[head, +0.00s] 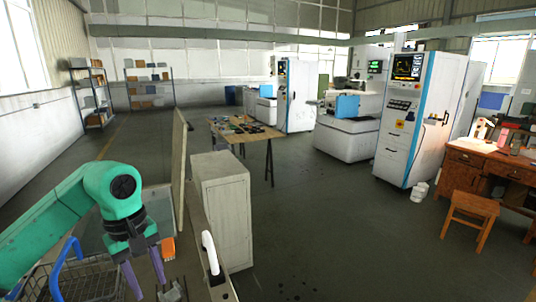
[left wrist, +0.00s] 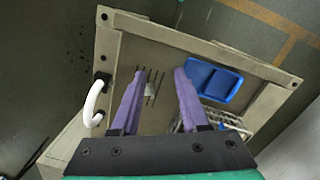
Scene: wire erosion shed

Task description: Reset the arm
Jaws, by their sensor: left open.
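My left arm is green and comes in from the left in the head view. It bends down at the wrist, and its left gripper (head: 147,283) has two purple fingers pointing downward, spread apart with nothing between them. In the left wrist view the left gripper (left wrist: 158,72) is also open and empty, above a pale bench top (left wrist: 160,50). A small rack with thin dark prongs (left wrist: 152,86) shows below and between the fingers. My right gripper is in neither view.
A wire basket (head: 90,287) and an orange item (head: 168,248) are near the left gripper. A blue tray (left wrist: 213,80) and white handle (left wrist: 93,104) show in the wrist view. A grey cabinet (head: 226,205) stands right of the arm. Open floor (head: 330,230) lies beyond.

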